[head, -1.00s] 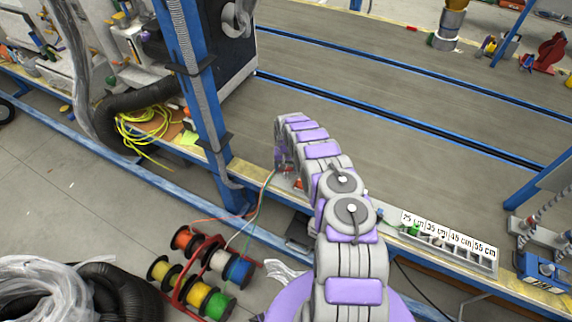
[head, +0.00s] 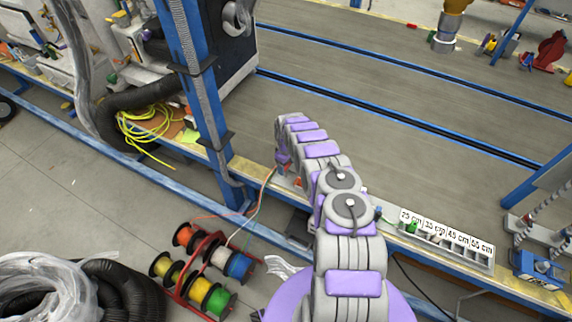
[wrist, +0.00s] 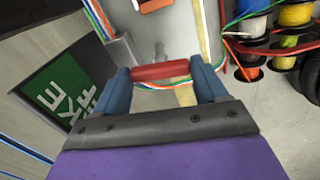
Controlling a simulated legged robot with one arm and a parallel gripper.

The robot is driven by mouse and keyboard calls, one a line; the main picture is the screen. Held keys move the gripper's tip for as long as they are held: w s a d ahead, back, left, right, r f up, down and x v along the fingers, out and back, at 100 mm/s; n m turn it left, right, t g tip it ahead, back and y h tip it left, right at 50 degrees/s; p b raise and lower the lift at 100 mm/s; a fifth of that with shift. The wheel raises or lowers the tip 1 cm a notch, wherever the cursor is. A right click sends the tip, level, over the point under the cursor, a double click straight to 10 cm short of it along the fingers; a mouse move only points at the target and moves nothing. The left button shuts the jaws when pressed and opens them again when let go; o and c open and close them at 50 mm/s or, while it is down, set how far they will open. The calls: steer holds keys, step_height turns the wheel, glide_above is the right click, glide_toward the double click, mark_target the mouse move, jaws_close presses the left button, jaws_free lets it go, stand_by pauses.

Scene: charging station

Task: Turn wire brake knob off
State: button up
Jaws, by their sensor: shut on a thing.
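A red cylindrical knob (wrist: 165,71), which looks like the wire brake knob, lies crosswise between the two blue fingers of my gripper (wrist: 160,72) in the wrist view. The gripper is shut on it, with one finger at each end. A grey metal part shows just behind the knob. In the head view my gripper (head: 284,165) is at the table's front edge, left of centre, mostly hidden by my own arm. The knob cannot be made out clearly there.
Coloured wires run from a rack of spools (head: 208,235) on the floor to the table edge, close to my gripper. A blue post (head: 200,100) stands left of my arm. A length tray (head: 440,240) sits to the right.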

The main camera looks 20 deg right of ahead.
mark_target(287, 166)
steer(key=shift+n, duration=0.8)
steer(key=shift+d, duration=0.1)
steer(key=o, duration=1.1)
steer(key=shift+c, duration=0.2)
step_height(287, 166, up, 17)
steer(key=p, duration=0.3)
steer(key=shift+r, duration=0.1)
